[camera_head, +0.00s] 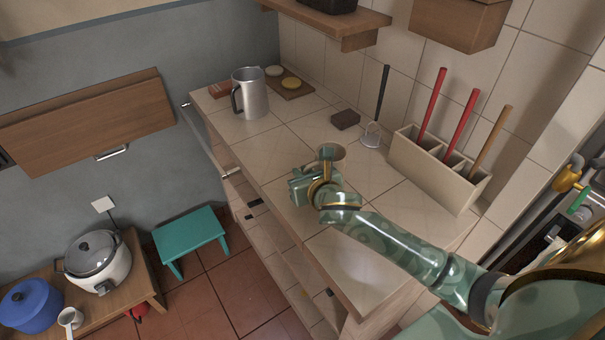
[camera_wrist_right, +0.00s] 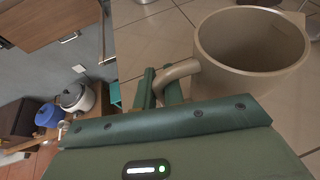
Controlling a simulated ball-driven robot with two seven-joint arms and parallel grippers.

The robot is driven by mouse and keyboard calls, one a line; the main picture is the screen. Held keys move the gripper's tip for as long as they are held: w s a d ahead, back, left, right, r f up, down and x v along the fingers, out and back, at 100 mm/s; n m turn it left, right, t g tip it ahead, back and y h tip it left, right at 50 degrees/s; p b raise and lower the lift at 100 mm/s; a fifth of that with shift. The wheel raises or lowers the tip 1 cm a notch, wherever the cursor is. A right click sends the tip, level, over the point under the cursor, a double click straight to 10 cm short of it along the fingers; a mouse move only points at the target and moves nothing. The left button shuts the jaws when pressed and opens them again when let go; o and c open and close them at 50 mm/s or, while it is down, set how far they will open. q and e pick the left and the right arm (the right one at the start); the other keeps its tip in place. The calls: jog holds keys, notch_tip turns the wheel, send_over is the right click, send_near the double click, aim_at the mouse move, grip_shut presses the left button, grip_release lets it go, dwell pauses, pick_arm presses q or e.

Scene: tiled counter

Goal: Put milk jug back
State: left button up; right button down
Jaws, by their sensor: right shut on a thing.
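The beige milk jug (camera_head: 332,152) is over the middle of the tiled counter, partly hidden behind my right gripper (camera_head: 320,176). The wrist view shows the jug (camera_wrist_right: 252,45) from above, open and apparently empty, with its loop handle (camera_wrist_right: 180,69) towards me. My right gripper (camera_wrist_right: 160,88) is shut on this handle. I cannot tell whether the jug's base touches the counter. My left gripper is not in view.
A metal pitcher (camera_head: 251,92) with a dark handle stands at the counter's far left end. A board (camera_head: 291,88) with round items lies beside it. A brown block (camera_head: 345,119), a small metal item (camera_head: 372,135) and a utensil holder (camera_head: 437,172) line the wall. The counter (camera_head: 270,155) left of my gripper is clear.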

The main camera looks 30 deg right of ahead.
jog(key=c, duration=1.5)
grip_release()
jog(key=shift+f, duration=0.1)
jog(key=shift+s+r, duration=0.15)
jog(key=shift+r, duration=0.1)
jog(key=p+v, duration=0.3)
jog(key=v, duration=0.8)
jog(key=shift+s+p, duration=0.3)
